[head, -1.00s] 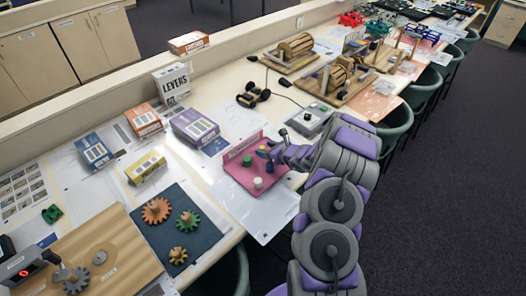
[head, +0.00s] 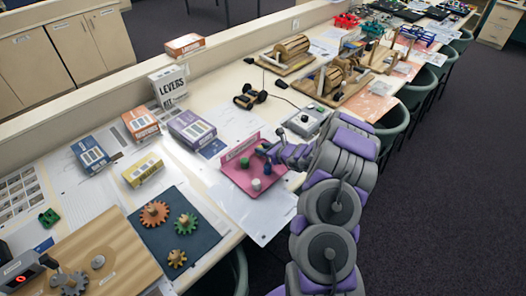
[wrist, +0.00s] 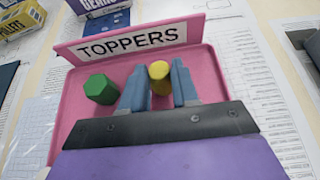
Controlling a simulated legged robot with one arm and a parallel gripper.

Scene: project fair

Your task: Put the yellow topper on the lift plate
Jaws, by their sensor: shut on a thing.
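The yellow topper (wrist: 159,71) is between the blue fingers of my gripper (wrist: 159,85) in the wrist view, and the fingers are shut on it. It is over the pink toppers tray (wrist: 75,115); I cannot tell whether it touches the tray. The green topper (wrist: 100,89) stands to the left of the fingers. In the head view my gripper (head: 264,150) reaches over the back right of the tray (head: 236,178), near its sign. The green topper (head: 245,162) and a white topper (head: 256,184) stand there. I cannot make out the lift plate.
A dark mat with gears (head: 190,245) and a wooden board (head: 120,255) lie to the left. Kit boxes (head: 193,128) and wooden drum models (head: 292,48) stand farther back. Chairs line the right edge.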

